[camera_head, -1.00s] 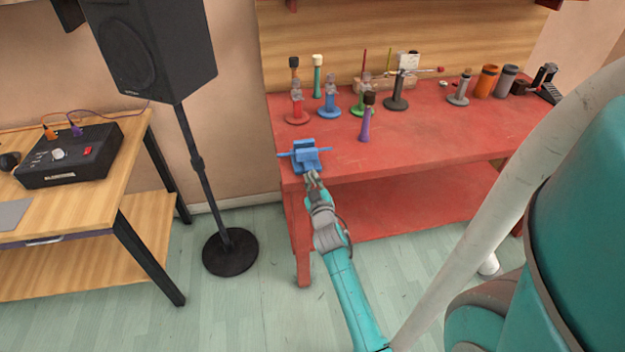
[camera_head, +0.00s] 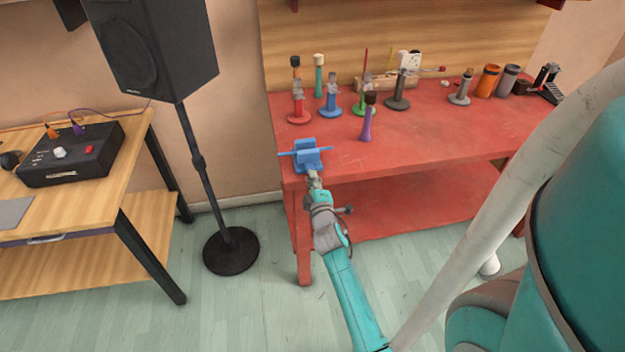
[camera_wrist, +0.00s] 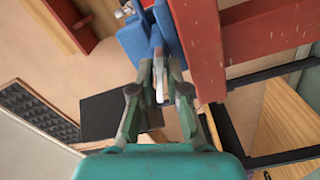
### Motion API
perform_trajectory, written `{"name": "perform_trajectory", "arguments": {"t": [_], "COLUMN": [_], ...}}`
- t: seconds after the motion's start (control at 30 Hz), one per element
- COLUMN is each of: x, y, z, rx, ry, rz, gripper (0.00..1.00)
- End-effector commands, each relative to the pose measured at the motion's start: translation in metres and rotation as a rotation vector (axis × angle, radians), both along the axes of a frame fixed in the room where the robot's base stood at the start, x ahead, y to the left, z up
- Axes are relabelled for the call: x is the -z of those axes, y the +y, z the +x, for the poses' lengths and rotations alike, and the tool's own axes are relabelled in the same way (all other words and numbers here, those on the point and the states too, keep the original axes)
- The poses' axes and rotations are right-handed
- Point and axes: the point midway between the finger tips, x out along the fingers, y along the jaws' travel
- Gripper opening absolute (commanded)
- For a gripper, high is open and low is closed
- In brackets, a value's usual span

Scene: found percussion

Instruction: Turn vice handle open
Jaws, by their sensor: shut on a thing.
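The blue vice (camera_head: 308,158) stands at the near left corner of the red workbench. A thin blue bar sticks out to its left and right. My gripper (camera_head: 314,178) is at the vice's near side, just off the bench's front edge. In the wrist view my gripper (camera_wrist: 160,88) is shut, its fingers close together around a narrow part at the vice's front, seemingly the vice handle (camera_wrist: 157,52). The fingers hide much of that part. The blue vice body also shows at the top of the wrist view (camera_wrist: 132,38).
The red workbench (camera_head: 430,140) carries several coloured stands behind the vice and a purple-handled tool (camera_head: 367,126) to its right. A black speaker (camera_head: 150,50) on a stand is at the left, beside a wooden table (camera_head: 95,185) with a black box (camera_head: 72,155).

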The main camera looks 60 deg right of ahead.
Motion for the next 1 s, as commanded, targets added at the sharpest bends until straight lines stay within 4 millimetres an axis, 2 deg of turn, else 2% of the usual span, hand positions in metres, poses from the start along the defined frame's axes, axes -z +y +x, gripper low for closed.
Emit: {"name": "perform_trajectory", "arguments": {"t": [0.3, 0.77, 0.8, 0.83, 0.87, 1.0], "x": [0.0014, 0.0015, 0.0015, 0.0016, 0.0015, 0.001], "y": [0.0005, 0.0005, 0.0005, 0.0005, 0.0005, 0.0004], "z": [0.0001, 0.0001, 0.0001, 0.0002, 0.0001, 0.0001], "rx": [-0.001, -0.001, -0.001, -0.001, -0.001, 0.0], "ry": [0.068, 0.075, 0.074, 0.074, 0.074, 0.074], "rz": [-0.056, -0.062, -0.061, -0.061, -0.061, -0.062], "gripper": [0.0, 0.0, 0.24, 0.32, 0.36, 0.36]}}
